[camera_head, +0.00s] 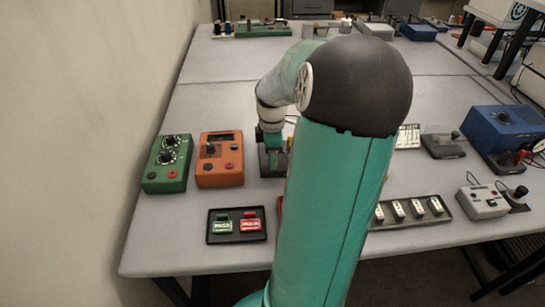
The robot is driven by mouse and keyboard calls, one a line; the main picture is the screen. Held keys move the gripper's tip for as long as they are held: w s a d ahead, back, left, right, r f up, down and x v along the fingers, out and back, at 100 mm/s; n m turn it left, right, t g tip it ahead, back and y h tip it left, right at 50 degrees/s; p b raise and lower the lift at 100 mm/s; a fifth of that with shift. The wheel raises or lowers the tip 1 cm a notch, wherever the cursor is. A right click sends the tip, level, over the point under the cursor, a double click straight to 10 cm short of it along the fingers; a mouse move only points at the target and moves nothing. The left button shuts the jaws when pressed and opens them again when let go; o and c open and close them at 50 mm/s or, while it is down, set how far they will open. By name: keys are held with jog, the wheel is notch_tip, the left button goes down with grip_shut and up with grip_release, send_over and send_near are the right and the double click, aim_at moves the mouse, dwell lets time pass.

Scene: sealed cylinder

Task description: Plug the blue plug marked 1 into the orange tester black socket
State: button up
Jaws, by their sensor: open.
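The orange tester (220,172) stands left of centre on the table, with a dark display and a knob. A black socket (208,168) and a red socket sit side by side on its lower face. My gripper (272,142) points down just right of the tester, over a dark block-like stand (270,163). It is open, though its fingertips are small and hard to make out. I cannot make out the blue plug marked 1; my arm covers the middle of the table.
A green tester (166,165) stands left of the orange one. A black tray (237,226) with green and red pieces lies in front. A strip with several white switches (408,211) and a blue box (502,130) are at right. A wall borders the left side.

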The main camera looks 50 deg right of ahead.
jog(key=shift+c, duration=0.4)
grip_shut()
jog(key=shift+r, duration=0.1)
jog(key=shift+r, duration=2.9)
